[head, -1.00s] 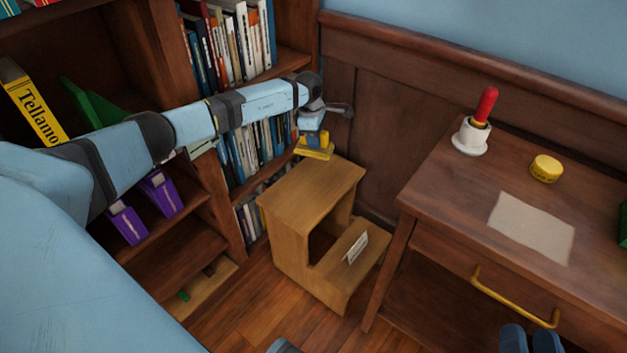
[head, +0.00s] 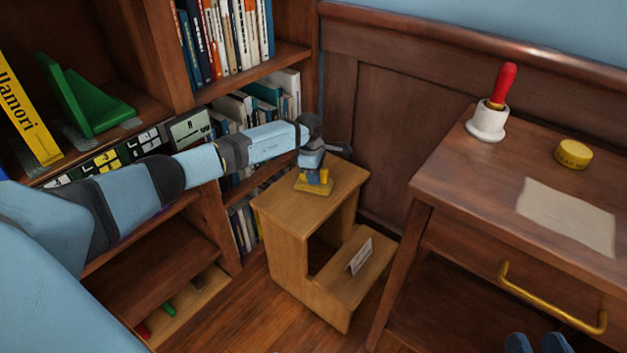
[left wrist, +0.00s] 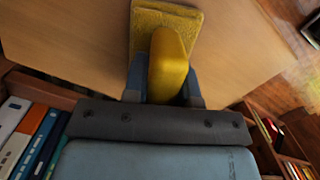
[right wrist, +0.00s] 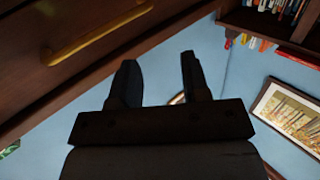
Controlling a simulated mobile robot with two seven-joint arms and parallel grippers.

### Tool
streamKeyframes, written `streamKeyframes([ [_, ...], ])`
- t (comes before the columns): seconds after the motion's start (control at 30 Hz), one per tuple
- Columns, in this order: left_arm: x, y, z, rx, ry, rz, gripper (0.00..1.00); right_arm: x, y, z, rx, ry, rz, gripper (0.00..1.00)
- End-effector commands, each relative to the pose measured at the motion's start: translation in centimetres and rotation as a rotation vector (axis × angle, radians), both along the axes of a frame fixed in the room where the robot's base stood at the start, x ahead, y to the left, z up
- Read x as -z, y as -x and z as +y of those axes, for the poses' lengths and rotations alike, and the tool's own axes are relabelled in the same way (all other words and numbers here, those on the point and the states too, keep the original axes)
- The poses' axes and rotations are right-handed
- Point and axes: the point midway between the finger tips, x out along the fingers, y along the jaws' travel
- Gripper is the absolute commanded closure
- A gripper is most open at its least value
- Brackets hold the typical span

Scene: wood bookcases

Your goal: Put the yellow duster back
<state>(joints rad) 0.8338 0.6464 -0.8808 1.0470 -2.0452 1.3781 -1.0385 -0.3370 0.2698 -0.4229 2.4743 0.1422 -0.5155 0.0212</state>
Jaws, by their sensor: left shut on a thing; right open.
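The yellow duster (head: 316,188) is a flat yellow pad with a rounded yellow handle. My left gripper (head: 318,174) is shut on its handle, with the pad at or just above the top of the wooden step stool (head: 280,199); I cannot tell whether it touches. In the left wrist view the duster (left wrist: 168,55) sits between the two fingers over the stool's top. My right gripper (right wrist: 158,72) is open and empty, near the desk drawer; its fingertips show at the bottom of the head view (head: 537,343).
A bookcase with books (head: 228,40) stands left and behind the stool. A small white card (head: 360,257) stands on the stool's lower step.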

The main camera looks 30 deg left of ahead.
Motion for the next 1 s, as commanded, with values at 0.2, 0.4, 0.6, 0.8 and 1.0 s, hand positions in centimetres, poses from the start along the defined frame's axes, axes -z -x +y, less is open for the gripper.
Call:
streamKeyframes([
  [0.2, -0.1, 0.0, 0.0, 0.000, 0.000, -0.001, 0.97, -0.1, 0.0, 0.0, 0.000, -0.001, -0.001, 0.57],
  [0.4, 0.2, 0.0, 0.0, 0.000, -0.001, -0.001, 0.59, -0.2, -0.1, -0.1, 0.001, 0.008, -0.013, 0.57],
  [0.6, 0.2, 0.0, 0.0, 0.000, -0.001, -0.001, 0.49, -0.1, -0.1, -0.1, 0.000, 0.007, -0.013, 0.57],
  [0.8, -0.6, 0.0, 0.1, -0.001, -0.001, -0.002, 0.49, -0.7, 0.0, 0.0, -0.002, 0.002, -0.007, 0.57],
  [1.0, -4.2, 0.1, 0.5, -0.001, -0.002, -0.002, 0.49, -0.8, 1.2, 0.7, 0.002, -0.078, 0.128, 0.57],
])
